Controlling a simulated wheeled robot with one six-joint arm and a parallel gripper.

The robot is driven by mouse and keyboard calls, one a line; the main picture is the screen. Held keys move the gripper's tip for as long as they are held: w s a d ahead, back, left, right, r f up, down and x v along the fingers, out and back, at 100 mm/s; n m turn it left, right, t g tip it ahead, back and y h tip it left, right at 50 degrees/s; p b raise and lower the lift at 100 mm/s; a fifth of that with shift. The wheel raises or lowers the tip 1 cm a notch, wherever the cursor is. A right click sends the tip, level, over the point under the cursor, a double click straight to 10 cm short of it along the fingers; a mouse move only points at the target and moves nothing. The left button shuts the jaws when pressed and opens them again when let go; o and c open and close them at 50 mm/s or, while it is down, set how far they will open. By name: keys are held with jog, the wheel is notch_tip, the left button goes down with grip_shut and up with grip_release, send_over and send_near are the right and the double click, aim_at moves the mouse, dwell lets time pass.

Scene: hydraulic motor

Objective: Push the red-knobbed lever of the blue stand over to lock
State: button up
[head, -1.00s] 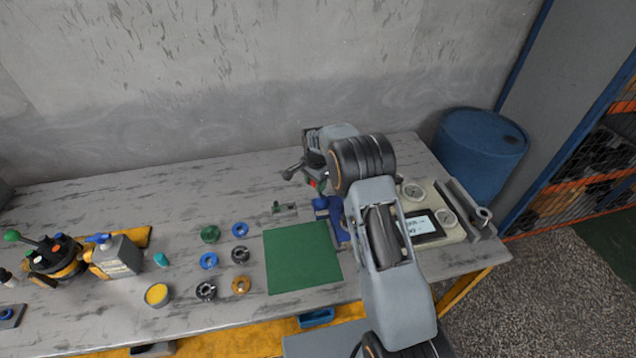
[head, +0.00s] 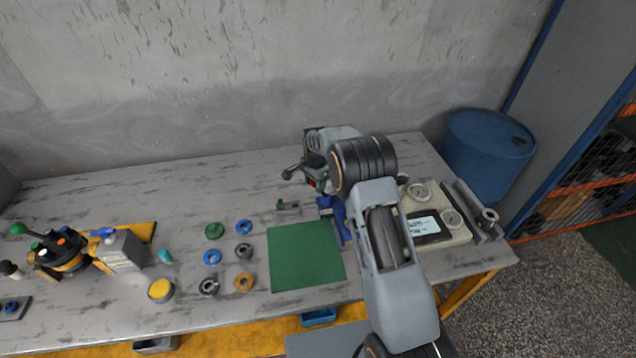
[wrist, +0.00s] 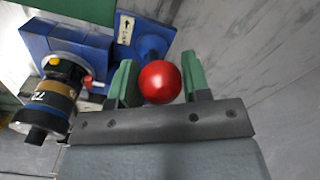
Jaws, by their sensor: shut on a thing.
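The blue stand (head: 330,207) is on the bench beside the green mat, partly hidden by my arm. In the wrist view the blue stand (wrist: 92,42) holds a dark cylindrical part (wrist: 50,98) with a tan band, and has a white label with an arrow. The lever's round red knob (wrist: 160,82) sits between the green fingers of my gripper (wrist: 160,84), which is shut on it. The lever's shaft is mostly hidden behind the knob; a blue round piece shows beyond it. In the head view my gripper (head: 316,183) is above and behind the stand, with a speck of red at it.
The green mat (head: 305,256) lies left of the stand, with several rings and a small yellow-topped tin (head: 160,290) farther left. A beige device with a screen (head: 446,235) stands right of my arm. A blue barrel (head: 487,150) is beyond the bench's right end.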

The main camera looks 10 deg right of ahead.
jog(key=shift+a+f, duration=0.15)
jog(key=shift+a, duration=0.2)
dwell(0.3)
jog(key=shift+a+f+b, duration=0.25)
jog(key=shift+a+b, duration=0.15)
jog(key=shift+a, duration=0.05)
dwell(0.4)
jog(key=o, duration=0.6)
jog(key=shift+w, duration=0.1)
jog(key=shift+r, duration=0.1)
jog(key=shift+r+p, duration=1.55)
jog(key=shift+r, duration=1.35)
